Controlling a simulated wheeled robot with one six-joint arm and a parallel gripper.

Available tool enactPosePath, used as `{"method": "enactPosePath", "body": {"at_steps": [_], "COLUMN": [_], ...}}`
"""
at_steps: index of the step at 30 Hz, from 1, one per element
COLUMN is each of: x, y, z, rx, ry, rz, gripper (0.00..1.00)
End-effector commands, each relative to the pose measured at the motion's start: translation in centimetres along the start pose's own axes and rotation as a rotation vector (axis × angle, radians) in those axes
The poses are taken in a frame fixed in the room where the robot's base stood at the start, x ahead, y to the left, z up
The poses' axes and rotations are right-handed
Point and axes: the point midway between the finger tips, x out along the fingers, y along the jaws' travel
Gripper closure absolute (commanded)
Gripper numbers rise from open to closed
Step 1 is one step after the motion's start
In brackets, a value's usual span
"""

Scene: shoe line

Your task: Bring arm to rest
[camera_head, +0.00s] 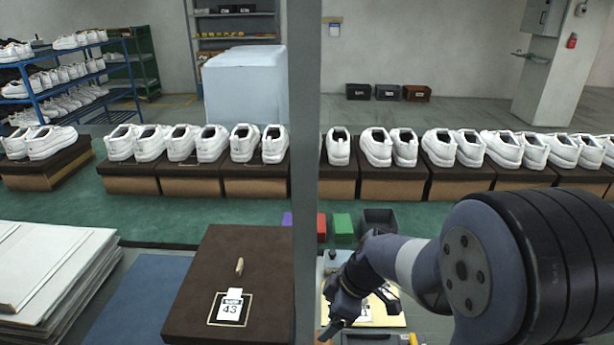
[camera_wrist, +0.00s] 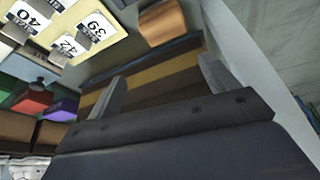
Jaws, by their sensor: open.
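My gripper (camera_head: 330,328) is low in the head view, just right of the grey post, with my arm reaching to it from the right. In the wrist view its two fingers stand well apart (camera_wrist: 165,82). Nothing is between them, so it is open and empty. Its fingertips are small and dark in the head view, and their exact height above the surface cannot be told.
A grey post (camera_head: 304,130) stands left of my gripper. A brown box lid (camera_head: 190,300) marked 43 lies left of it. Pairs of white shoes on boxes line the green surface (camera_head: 160,219). Number cards (camera_wrist: 98,25) and coloured blocks (camera_wrist: 62,108) show in the wrist view.

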Motion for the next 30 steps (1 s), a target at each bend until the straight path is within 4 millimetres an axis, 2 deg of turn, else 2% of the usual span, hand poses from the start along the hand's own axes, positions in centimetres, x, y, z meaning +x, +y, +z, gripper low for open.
{"method": "enactPosePath", "body": {"at_steps": [12,30], "x": [-1.4,-2.8], "y": [4.1,7.9], "z": [2.8,5.0], "rx": [0.438,0.841], "ry": [-0.002,-0.003], "rz": [0.182,0.351], "gripper": [0.19,0.19]}}
